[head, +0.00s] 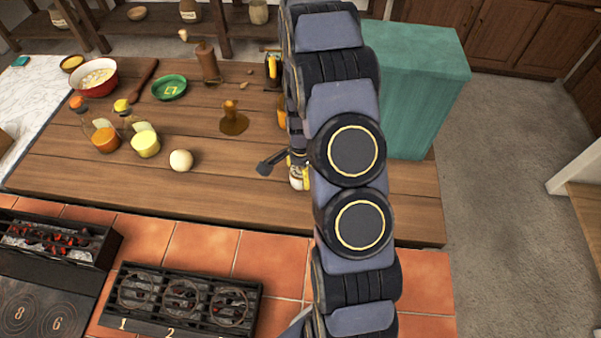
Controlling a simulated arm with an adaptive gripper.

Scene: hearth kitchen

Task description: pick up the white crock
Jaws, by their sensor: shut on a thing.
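The white crock (298,182) shows as a small pale piece just left of my arm, over the front right part of the wooden table. My arm hides most of it. My gripper (288,163) is at the top of it, and a dark finger part sticks out to the left. The gripper is shut on the crock. I cannot tell whether the crock touches the table.
A pale round ball (181,160), a yellow jar (146,145) and an orange jar (105,140) stand to the left. A brown mill (207,62) and a green dish (169,87) are farther back. A large teal block (418,85) stands right of my arm. Burners (180,300) are in front.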

